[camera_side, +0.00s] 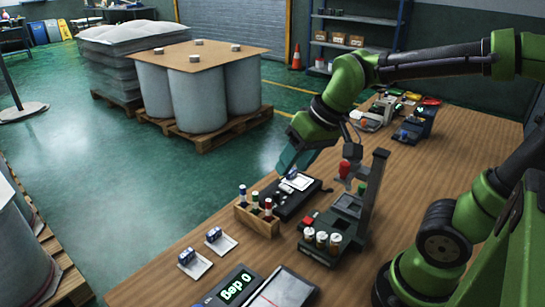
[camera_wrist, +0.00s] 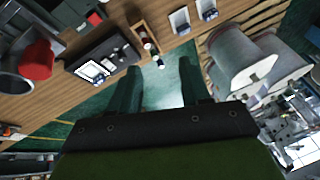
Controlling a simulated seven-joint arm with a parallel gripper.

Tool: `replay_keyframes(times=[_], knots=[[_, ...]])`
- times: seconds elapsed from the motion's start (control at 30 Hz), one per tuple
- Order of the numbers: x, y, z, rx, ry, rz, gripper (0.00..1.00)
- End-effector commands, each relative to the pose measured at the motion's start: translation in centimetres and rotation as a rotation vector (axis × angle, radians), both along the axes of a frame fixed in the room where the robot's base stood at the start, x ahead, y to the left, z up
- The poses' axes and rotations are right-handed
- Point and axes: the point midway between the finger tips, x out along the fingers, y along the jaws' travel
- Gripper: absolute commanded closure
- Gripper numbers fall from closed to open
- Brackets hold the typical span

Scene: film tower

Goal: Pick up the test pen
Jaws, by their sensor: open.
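Several pens, one capped blue (camera_side: 242,192), one dark green (camera_side: 255,199) and one red (camera_side: 268,206), stand upright in a small wooden holder (camera_side: 262,226) on the table. I cannot tell which one is the test pen. In the wrist view, the pens (camera_wrist: 148,45) show beyond the fingertips, roughly between them. My gripper (camera_side: 288,166) is above the table, behind the holder and near a black tray (camera_side: 312,192). In the wrist view its two fingers (camera_wrist: 156,66) are apart with nothing between them.
A dark stand with an upright column (camera_side: 375,190) is right of the holder, with several small cans (camera_side: 321,239) on it. The table's left edge is near the holder.

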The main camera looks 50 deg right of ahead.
Motion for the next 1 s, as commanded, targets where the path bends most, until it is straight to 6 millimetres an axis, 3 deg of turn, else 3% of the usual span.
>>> replay_keyframes(times=[0.03, 0.2, 0.43, 0.57, 0.67, 1.0], knots=[[1.7, 0.0, -0.3, -0.027, 0.052, 0.039, 0.53], [6.8, -0.4, -1.3, -0.125, 0.203, 0.203, 0.53], [11.9, -1.1, -2.1, -0.229, 0.349, 0.424, 0.53], [12.3, -1.4, -0.6, -0.258, 0.360, 0.505, 0.53], [11.9, -1.4, -1.4, -0.257, 0.373, 0.533, 0.53], [11.8, -1.4, -8.4, -0.256, 0.375, 0.534, 0.53]])
